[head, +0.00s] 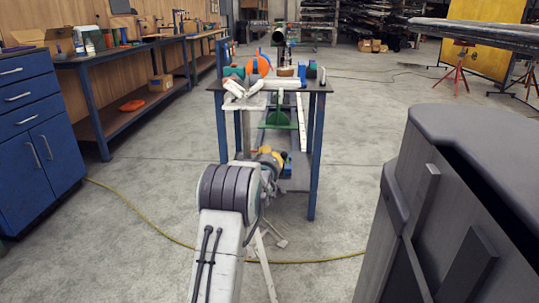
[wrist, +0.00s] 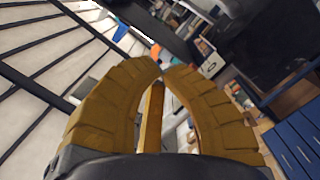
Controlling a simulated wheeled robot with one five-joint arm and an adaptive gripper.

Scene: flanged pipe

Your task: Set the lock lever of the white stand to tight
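The white stand shows in the head view as a pale V-shaped head (head: 243,94) before the bench and thin splayed white legs (head: 264,266) on the floor. My arm covers much of the middle between them. My gripper (head: 272,164) is in front of the bench, partly hidden behind my wrist. In the wrist view my gripper's yellow fingers (wrist: 161,68) bow inward, with their tips almost meeting. A narrow yellow bar (wrist: 151,115) shows between them; I cannot tell whether it is the lock lever or part of a finger. The lever's setting is not readable.
A blue-legged bench (head: 315,150) stands behind my gripper, with a green bracket (head: 279,120) and several small items. A blue cabinet (head: 40,150) is at left. A yellow cable (head: 140,218) crosses the floor. A large dark grey body (head: 450,200) fills the right foreground.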

